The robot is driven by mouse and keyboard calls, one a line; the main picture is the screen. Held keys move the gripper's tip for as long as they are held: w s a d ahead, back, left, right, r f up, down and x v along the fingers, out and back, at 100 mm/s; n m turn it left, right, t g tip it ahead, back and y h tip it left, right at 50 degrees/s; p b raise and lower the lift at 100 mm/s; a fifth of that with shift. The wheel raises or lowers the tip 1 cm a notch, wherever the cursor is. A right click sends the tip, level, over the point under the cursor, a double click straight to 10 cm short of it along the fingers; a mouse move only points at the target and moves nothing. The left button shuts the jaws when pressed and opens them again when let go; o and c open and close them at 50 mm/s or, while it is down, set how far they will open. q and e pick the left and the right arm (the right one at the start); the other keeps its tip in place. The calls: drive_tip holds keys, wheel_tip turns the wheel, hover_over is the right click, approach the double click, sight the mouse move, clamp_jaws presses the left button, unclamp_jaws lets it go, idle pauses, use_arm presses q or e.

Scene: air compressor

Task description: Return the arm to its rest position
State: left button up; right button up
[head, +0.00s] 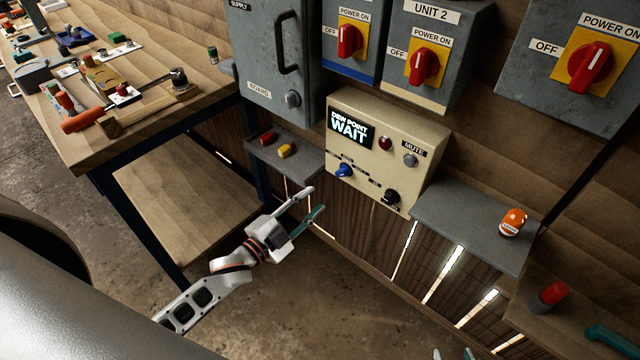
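My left gripper (316,199) reaches in from the lower left, with a pale finger and a teal finger spread apart and nothing between them. It is in front of and below the beige dew point box (385,150), whose screen (350,128) reads "DEW POINT WAIT". No contact with the box is visible. The tips of my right gripper (454,354) just show at the bottom edge, apart from each other; the rest of it is out of the picture.
A small grey shelf (262,160) holds a red and a yellow piece. Another grey shelf (470,225) holds an orange-topped object (512,222). Power switches (424,67) are on the wall above. A cluttered wooden workbench (170,125) is at left. Floor between is clear.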

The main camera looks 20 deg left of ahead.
use_arm(q)
drive_tip(key=s+d+f+n+g+y, duration=0.1)
drive_tip(key=s+f+n+g, duration=0.2)
drive_tip(key=s, duration=0.7)
drive_tip(key=s+d+f+n+g+y, duration=0.1)
drive_tip(key=s+f+n+g+y, duration=0.1)
drive_tip(key=s+f+n, duration=0.4)
drive_tip(key=s+f+g, duration=0.1)
drive_tip(key=s+f, duration=0.3)
drive_tip(key=shift+s+d+f+n+y, duration=0.2)
drive_tip(key=shift+d+f+n+y, duration=0.1)
drive_tip(key=shift+d+f+n, duration=0.1)
